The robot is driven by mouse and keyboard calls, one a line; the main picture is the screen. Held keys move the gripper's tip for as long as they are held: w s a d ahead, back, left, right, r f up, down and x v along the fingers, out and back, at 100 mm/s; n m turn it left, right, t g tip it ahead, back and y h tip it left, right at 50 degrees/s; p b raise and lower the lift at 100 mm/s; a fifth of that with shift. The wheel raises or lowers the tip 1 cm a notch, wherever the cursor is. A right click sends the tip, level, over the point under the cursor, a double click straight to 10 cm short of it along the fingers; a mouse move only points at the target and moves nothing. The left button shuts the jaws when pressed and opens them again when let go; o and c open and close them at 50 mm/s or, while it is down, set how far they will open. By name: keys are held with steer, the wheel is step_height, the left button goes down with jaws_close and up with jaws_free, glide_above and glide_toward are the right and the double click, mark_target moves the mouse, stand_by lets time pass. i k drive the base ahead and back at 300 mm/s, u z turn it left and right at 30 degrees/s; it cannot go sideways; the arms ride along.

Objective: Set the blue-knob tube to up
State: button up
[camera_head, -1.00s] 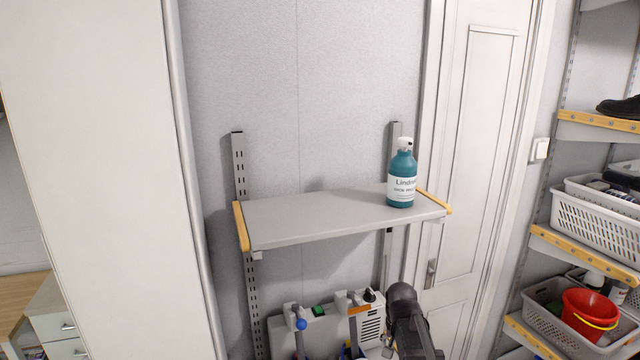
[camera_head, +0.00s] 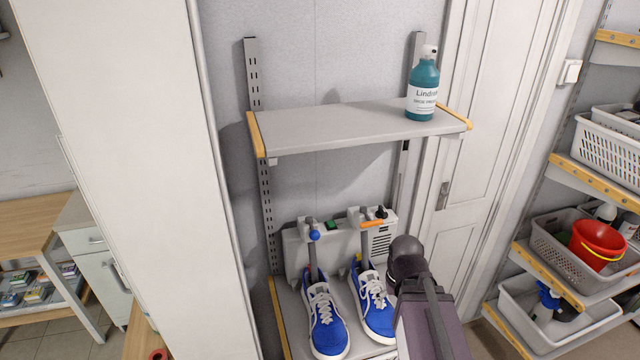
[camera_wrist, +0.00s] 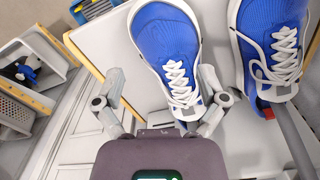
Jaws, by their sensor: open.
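The blue-knob tube (camera_head: 310,257) is a grey tube on a light grey boxy unit (camera_head: 297,252). Its round blue knob (camera_head: 314,236) is near the top, and it slants down into the left blue shoe (camera_head: 325,318). A second tube with an orange part (camera_head: 371,223) runs down to the right blue shoe (camera_head: 374,302). In the wrist view, my gripper (camera_wrist: 160,80) is open with the right shoe (camera_wrist: 165,45) seen between its fingers. A grey tube (camera_wrist: 290,135), seemingly the blue-knob one, shows right of the fingers. The knob is out of that view.
A grey shelf (camera_head: 350,126) with a teal pump bottle (camera_head: 422,90) hangs above the unit. The shoes stand on a lower shelf. A white cabinet (camera_head: 130,150) is at left, a door (camera_head: 500,100) and basket shelves (camera_head: 575,175) at right.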

mark_target(315, 235)
steer(key=z, duration=0.25)
steer(key=k, duration=0.55)
steer(key=z, duration=0.85)
steer(key=k, duration=0.45)
steer(key=z, duration=0.7)
steer(key=k, duration=0.45)
steer(key=z, duration=0.1)
steer(key=i, duration=1)
steer(key=z, duration=0.2)
